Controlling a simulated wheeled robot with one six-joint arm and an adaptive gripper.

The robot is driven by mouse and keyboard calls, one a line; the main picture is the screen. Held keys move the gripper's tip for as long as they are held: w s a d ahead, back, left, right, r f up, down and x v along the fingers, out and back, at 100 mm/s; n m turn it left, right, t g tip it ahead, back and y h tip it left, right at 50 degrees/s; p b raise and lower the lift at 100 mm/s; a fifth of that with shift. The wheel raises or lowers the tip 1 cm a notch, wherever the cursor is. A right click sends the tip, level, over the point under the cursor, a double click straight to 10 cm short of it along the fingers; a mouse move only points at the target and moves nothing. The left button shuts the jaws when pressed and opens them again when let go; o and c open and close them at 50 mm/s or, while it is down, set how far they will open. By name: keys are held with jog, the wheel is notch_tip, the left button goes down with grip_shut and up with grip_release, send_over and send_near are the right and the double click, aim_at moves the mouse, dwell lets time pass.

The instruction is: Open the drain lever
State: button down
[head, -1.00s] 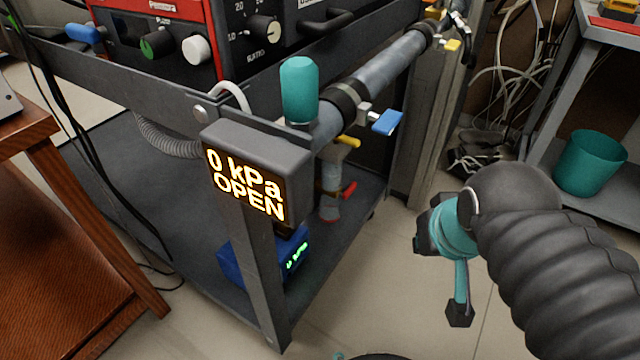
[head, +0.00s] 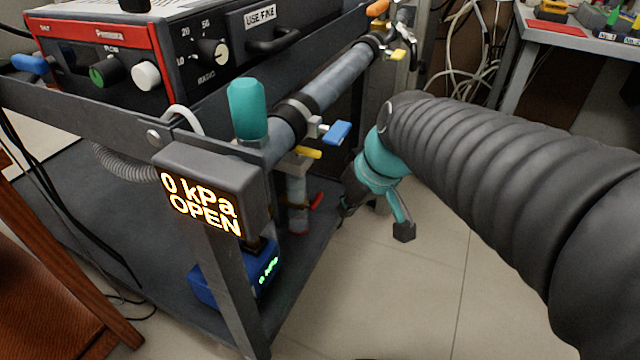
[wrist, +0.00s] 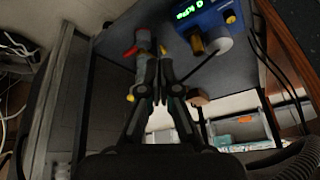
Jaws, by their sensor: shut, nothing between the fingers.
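A red lever (head: 315,201) sits low on the vertical pipe (head: 298,195) under the cart's metal tube; I cannot read a label naming it as the drain lever. It also shows in the wrist view (wrist: 130,51), just beyond and left of my fingertips. A yellow lever (head: 308,153) is higher on the same pipe, and a blue lever (head: 336,132) is on the tube. My gripper (wrist: 157,62) is shut and empty, pointing toward the lower pipe. In the head view my dark fingers are partly hidden behind my teal wrist, right of the red lever.
A display (head: 205,195) on the cart post reads "0 kPa OPEN". A blue box (head: 225,284) with a green readout sits on the cart's lower shelf (head: 100,215). Floor to the right is clear.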

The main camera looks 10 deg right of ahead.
jog(key=w+d+f+n+y, duration=0.1)
jog(key=w+f, duration=0.3)
jog(key=w, duration=0.5)
jog(key=w+d+f+n+y, duration=0.2)
jog(key=w+d+f+n, duration=0.1)
jog(key=w, duration=0.6)
jog(key=w+d+f+n+t+y+p, duration=0.1)
jog(key=w+d+f+n+y, duration=0.1)
jog(key=w+f, duration=0.5)
jog(key=shift+w+d+f+n, duration=0.15)
jog(key=shift+w+d+n, duration=0.45)
jog(key=shift+w+d, duration=0.5)
jog(key=shift+w+a, duration=0.15)
jog(key=shift+a, duration=0.05)
send_over(316, 201)
jog(key=w+d, duration=0.1)
jog(key=d, duration=0.2)
notch_tip(316, 201, down, 7)
jog(key=shift+w+a+f, duration=0.1)
jog(key=shift+a+f, duration=0.05)
jog(key=shift+f, duration=0.9)
jog(key=shift+w+a+f, duration=0.1)
jog(key=shift+a+f, duration=0.05)
jog(key=shift+f, duration=0.85)
